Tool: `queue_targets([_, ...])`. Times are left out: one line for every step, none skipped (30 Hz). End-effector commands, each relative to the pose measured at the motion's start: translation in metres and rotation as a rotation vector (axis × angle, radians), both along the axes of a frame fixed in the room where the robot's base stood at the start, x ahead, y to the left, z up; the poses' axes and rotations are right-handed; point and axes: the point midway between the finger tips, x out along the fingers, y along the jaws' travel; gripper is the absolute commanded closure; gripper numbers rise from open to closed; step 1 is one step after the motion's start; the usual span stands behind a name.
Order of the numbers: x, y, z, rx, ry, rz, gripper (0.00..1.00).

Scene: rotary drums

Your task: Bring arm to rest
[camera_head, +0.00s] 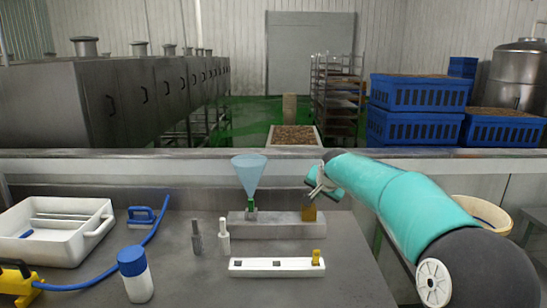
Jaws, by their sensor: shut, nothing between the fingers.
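My teal arm comes in from the right side and reaches over the back right of the grey table (190,285). My gripper (314,190) is shut and empty at its end. It shows small, just above or in front of an amber bottle (309,211) on a grey block (275,229); I cannot tell whether they touch. A pale blue funnel (249,174) stands upright over a small green-topped vessel (252,213) at the block's left end. A white strip (248,267) with square holes lies in front, with a yellow piece (316,258) upright at its right end.
Two small bottles, grey (196,241) and white (224,240), stand left of the block. A blue-capped bottle (138,280), a blue brush (142,217) and a white tray (93,229) are farther left. A blue hose crosses there. A pale bucket (475,206) stands right, beyond my arm.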

Motion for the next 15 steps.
queue_targets([-0.011,0.003,0.005,-0.02,0.004,0.013,1.0])
queue_targets([-0.018,0.005,0.007,-0.033,0.009,0.021,1.0])
queue_targets([-0.028,0.007,0.01,-0.051,0.016,0.032,1.0])
queue_targets([-0.036,0.008,0.013,-0.067,0.022,0.043,1.0])
queue_targets([-0.044,0.009,0.015,-0.082,0.027,0.05,1.0])
queue_targets([-0.057,0.01,0.018,-0.105,0.034,0.065,1.0])
queue_targets([-0.068,0.011,0.021,-0.122,0.04,0.074,1.0])
queue_targets([-0.08,0.011,0.024,-0.142,0.048,0.085,1.0])
queue_targets([-0.097,0.012,0.027,-0.166,0.057,0.101,1.0])
queue_targets([-0.11,0.012,0.029,-0.186,0.065,0.112,1.0])
queue_targets([-0.123,0.011,0.031,-0.204,0.073,0.123,1.0])
queue_targets([-0.14,0.01,0.032,-0.225,0.086,0.137,1.0])
queue_targets([-0.153,0.01,0.033,-0.24,0.093,0.147,1.0])
queue_targets([-0.166,0.009,0.034,-0.256,0.101,0.158,1.0])
queue_targets([-0.184,0.007,0.034,-0.274,0.11,0.171,1.0])
